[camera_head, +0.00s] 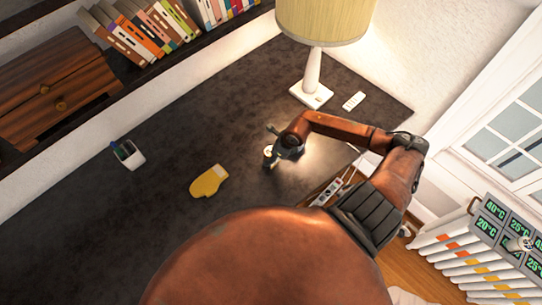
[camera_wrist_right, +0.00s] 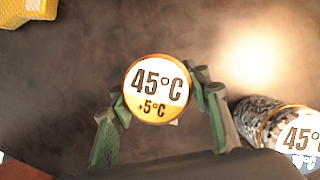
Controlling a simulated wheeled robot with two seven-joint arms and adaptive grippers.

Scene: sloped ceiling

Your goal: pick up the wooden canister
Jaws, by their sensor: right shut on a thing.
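My right gripper (camera_wrist_right: 160,98) is shut on a round canister (camera_wrist_right: 155,84) in the right wrist view. Its white and orange top reads 45°C and +5°C; its side is hidden, so I cannot tell whether it is wooden. A second canister (camera_wrist_right: 264,121) with a mottled grey side and a similar white top stands to the right, just outside the right finger. In the head view my right gripper (camera_head: 286,148) is low over the dark tabletop, and the canisters are too small there to tell apart. My left gripper is not in view.
A yellow mitt (camera_head: 208,181) and a white pen cup (camera_head: 128,154) lie to the left on the dark table (camera_head: 220,115). A lamp (camera_head: 313,88) and a white remote (camera_head: 354,100) stand behind. A power strip (camera_head: 328,192) is near the table's right edge.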

